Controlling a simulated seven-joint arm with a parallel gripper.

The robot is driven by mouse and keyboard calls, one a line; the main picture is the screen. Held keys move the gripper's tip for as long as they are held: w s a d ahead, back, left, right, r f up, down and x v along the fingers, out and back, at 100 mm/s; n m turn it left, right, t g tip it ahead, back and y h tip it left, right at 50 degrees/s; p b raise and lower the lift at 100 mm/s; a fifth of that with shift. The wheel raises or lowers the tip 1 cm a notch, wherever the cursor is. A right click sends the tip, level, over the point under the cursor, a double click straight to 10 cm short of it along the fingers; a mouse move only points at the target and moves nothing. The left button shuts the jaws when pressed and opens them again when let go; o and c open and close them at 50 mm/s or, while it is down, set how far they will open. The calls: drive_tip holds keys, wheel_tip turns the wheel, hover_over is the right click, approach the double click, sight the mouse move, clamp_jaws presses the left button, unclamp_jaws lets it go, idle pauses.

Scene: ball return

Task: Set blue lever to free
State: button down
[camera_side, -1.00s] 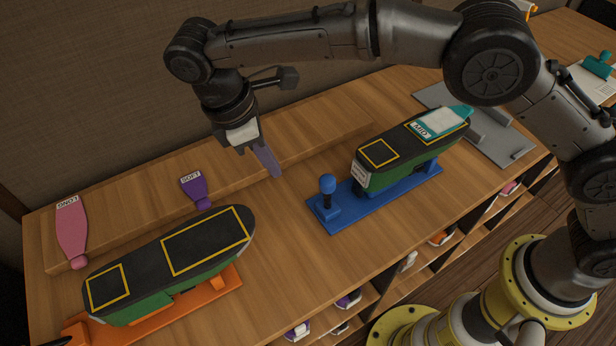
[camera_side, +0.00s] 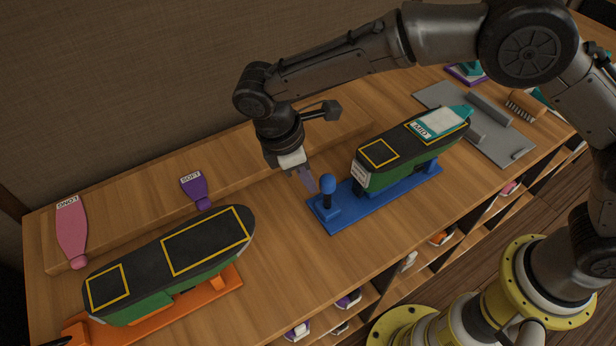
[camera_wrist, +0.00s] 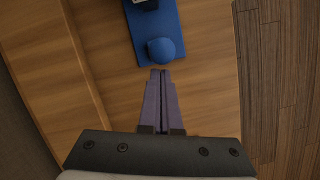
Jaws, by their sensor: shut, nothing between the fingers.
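The blue lever (camera_side: 327,187) is a short upright post with a round blue knob at the left end of the blue base (camera_side: 345,213). In the wrist view its blue knob (camera_wrist: 161,50) lies just ahead of my fingertips. My gripper (camera_side: 312,188), with purple fingers, is shut and empty, just left of the knob. In the wrist view the two fingers of my gripper (camera_wrist: 160,72) lie side by side, close to the knob. I cannot tell whether they touch it. No free or lock marking on the lever is readable.
A green and black form (camera_side: 410,150) marked MID stands on the blue base. A similar form (camera_side: 180,262) stands on an orange base at front left. Purple SOFT (camera_side: 195,190) and pink LONG (camera_side: 71,230) pieces lie on the raised shelf. The table between them is clear.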

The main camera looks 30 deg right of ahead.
drive_tip(key=shift+s+d+r+y, duration=0.15)
drive_tip(key=shift+d+y, duration=0.25)
drive_tip(key=shift+d, duration=0.6)
drive_tip(key=shift+a, duration=0.1)
